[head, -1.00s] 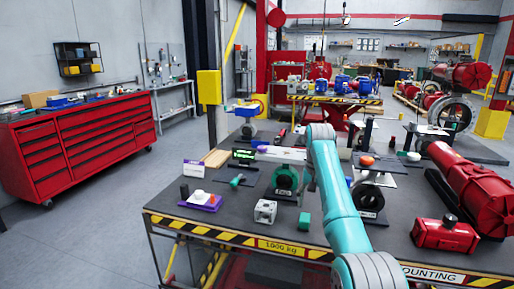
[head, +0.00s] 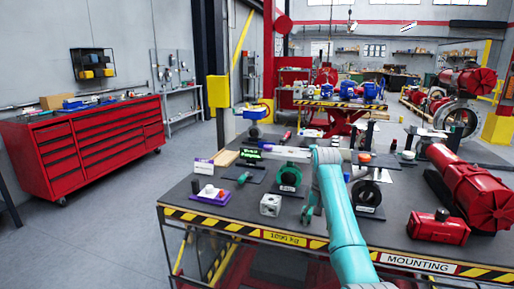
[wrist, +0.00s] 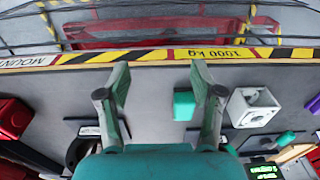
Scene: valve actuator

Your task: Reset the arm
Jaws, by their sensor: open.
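My teal arm (head: 340,220) reaches over the dark workbench, bent at an elbow, with its far part hanging down. My gripper (wrist: 160,75) is open and empty in the wrist view, its two fingers spread above the bench near the striped front edge. In the head view the gripper (head: 309,213) is small and partly hidden by the arm. A small teal block (wrist: 184,106) lies on the bench beside the right finger in the wrist view, apart from it as far as I can tell.
A grey cube-shaped part (head: 270,205) stands left of my gripper. A green round part (head: 289,180) stands behind it. A red box (head: 438,227) and a large red actuator (head: 470,185) occupy the right side. The striped edge (head: 250,233) bounds the bench.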

